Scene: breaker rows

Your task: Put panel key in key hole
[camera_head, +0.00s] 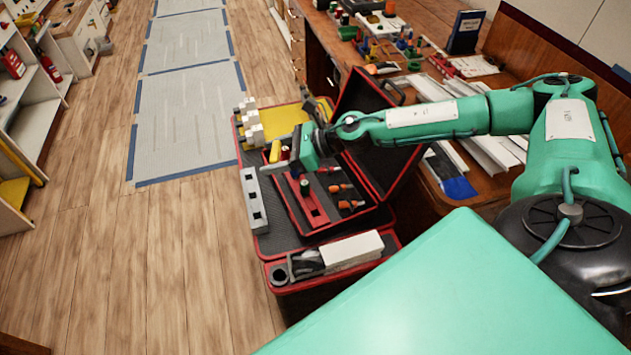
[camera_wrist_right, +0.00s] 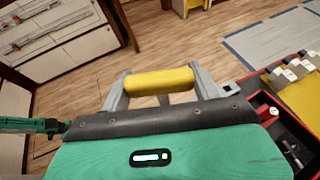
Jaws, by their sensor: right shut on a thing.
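My right gripper (camera_head: 276,158) is over the open red-edged case. In the right wrist view its two grey fingers (camera_wrist_right: 152,82) are shut on a yellow cylindrical handle (camera_wrist_right: 158,80), which I take to be the panel key. The handle lies crosswise between them; the rest of the key is hidden. A grey bar with square holes (camera_head: 250,182) lies at the case's left edge, below the gripper. A red block with a round dark top (camera_head: 312,205) is in the case. I cannot tell which one has the key hole. A green arm part, likely my left, shows small at the right wrist view's left edge.
The case's raised lid (camera_head: 372,100) stands close to my right forearm. Several orange-handled tools (camera_head: 340,188) lie in the case. White-grey blocks (camera_head: 250,125) stand by a yellow panel (camera_head: 282,120). A white block (camera_head: 352,251) lies at the front. Floor on the left is clear.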

